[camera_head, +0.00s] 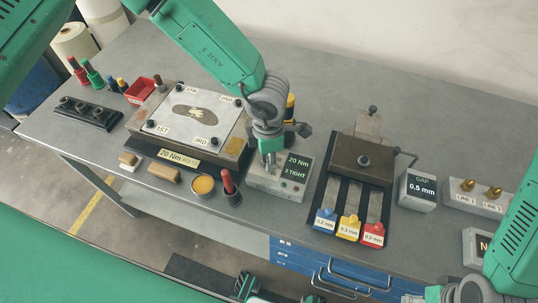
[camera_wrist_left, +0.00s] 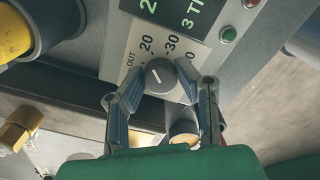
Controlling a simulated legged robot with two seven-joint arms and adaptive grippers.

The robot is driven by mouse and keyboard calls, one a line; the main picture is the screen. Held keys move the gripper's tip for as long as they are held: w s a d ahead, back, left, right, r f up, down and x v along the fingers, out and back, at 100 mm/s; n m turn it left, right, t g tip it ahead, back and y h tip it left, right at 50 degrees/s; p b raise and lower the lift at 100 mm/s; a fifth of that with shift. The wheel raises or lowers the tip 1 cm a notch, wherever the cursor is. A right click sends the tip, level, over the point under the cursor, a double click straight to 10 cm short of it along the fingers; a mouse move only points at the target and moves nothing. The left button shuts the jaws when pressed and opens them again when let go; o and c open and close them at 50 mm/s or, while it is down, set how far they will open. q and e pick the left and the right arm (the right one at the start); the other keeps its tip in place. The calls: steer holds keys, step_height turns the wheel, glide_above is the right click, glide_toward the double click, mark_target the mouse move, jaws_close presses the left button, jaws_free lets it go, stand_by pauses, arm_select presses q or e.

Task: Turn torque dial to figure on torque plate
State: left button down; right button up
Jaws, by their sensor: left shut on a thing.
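The torque dial (camera_wrist_left: 160,76) is a grey round knob with a white pointer line, on a panel whose scale shows OUT, 20 and 30. My left gripper (camera_wrist_left: 161,104) has its two fingers on either side of the dial and is shut on it. In the head view my left gripper (camera_head: 269,160) comes down on the front of the controller box (camera_head: 277,188), hiding the dial. The box screen (camera_head: 298,167) reads 20 Nm, 3 TIGHT. The torque plate (camera_head: 179,158) reads 20 Nm.
A bolted fixture plate (camera_head: 195,112) stands left of the box. A red-handled tool in a cup (camera_head: 229,188) and a yellow-filled pot (camera_head: 204,187) stand close by. A slotted fixture (camera_head: 359,155) with coloured tags stands to the right, then a gap box (camera_head: 417,190).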

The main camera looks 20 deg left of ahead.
arm_select(q)
steer(key=shift+w, duration=0.1)
steer(key=c, duration=1.2)
jaws_free()
steer(key=shift+r, duration=0.15)
step_height(320, 180, up, 12)
steer(key=shift+f, duration=0.2)
